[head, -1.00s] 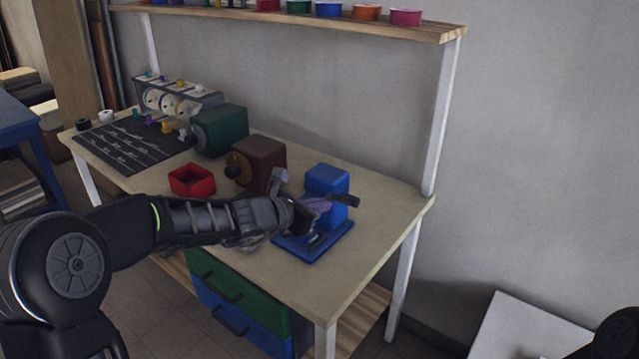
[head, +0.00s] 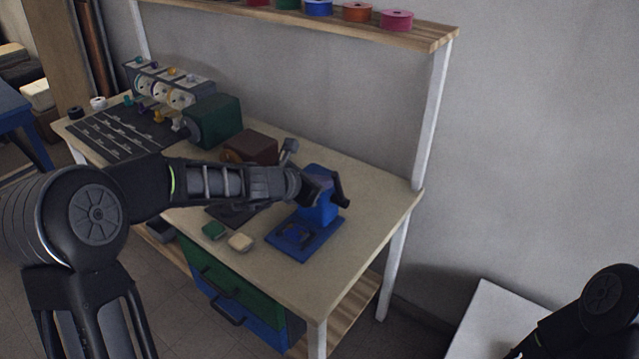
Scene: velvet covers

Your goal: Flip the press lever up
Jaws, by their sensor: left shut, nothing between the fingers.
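The blue press (head: 318,210) stands on its flat blue base (head: 300,238) near the right end of the workbench. My left gripper (head: 328,184) is at the top of the press, in front of its upper body, and is shut with nothing held. A dark bar (head: 341,190) shows at the press's upper right side, right by my fingers. It looks like the black lever, but I cannot clearly tell it from my fingertips, nor whether they touch. My gripper hides part of the press top. My right arm shows at the lower right; its gripper is out of view.
A brown box-like machine (head: 249,147) and a green one (head: 214,121) stand behind my left arm. A small green block (head: 214,230) and a cream block (head: 240,242) lie left of the press. A shelf (head: 380,27) with spools is above. The bench's right end (head: 385,215) is clear.

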